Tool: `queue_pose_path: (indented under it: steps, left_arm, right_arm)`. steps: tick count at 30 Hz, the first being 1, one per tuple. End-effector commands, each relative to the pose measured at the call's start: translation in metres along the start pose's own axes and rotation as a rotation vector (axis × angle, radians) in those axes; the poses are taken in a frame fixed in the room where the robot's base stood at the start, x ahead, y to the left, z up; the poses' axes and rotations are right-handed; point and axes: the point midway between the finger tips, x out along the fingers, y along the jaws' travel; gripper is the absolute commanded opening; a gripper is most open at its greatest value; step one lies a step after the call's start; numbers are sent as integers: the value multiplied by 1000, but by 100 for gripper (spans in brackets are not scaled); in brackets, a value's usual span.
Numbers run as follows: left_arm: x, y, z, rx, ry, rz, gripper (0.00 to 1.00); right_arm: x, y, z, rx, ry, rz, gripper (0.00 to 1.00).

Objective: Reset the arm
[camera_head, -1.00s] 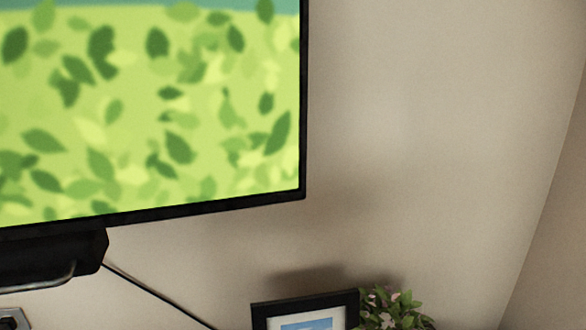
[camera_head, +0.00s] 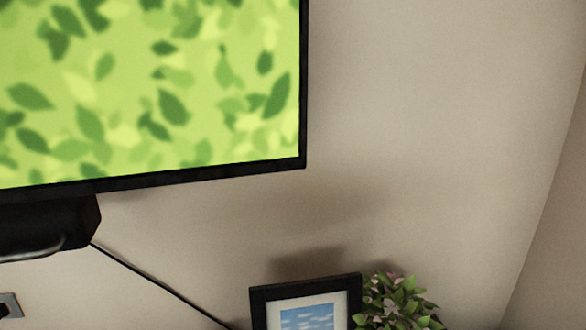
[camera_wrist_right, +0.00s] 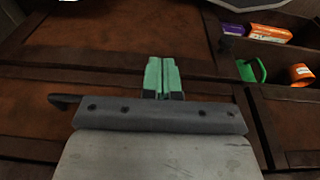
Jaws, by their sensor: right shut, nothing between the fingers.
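My right gripper (camera_wrist_right: 162,74) shows in the right wrist view, with its two green fingers pressed together and nothing between them. It is in front of brown wooden cabinet fronts (camera_wrist_right: 60,105) and touches nothing that I can see. Neither gripper shows in the head view, and my left gripper is in no view.
The head view shows a wall-mounted screen (camera_head: 150,95), a cable (camera_head: 150,274), a framed picture (camera_head: 306,290) and a leafy plant (camera_head: 402,300). In the right wrist view, an open compartment at the upper right holds a purple box (camera_wrist_right: 252,5), a green item (camera_wrist_right: 250,70) and an orange item (camera_wrist_right: 301,74).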

Motion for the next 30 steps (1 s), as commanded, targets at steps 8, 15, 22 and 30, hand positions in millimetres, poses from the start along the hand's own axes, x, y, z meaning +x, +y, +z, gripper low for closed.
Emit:
queue_pose_path:
  steps: [8, 15, 22, 30]
  left_arm:
    - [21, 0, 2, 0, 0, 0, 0]
    - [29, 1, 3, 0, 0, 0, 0]
    - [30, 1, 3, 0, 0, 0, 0]
    - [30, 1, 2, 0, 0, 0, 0]
  right_arm:
    - [79, -3, 88, -11, -53, -4, 0]
    - [103, -4, 140, -18, -75, -6, 0]
    - [105, -4, 150, -19, -78, -6, 0]
    - [105, -4, 150, -19, -79, -6, 0]
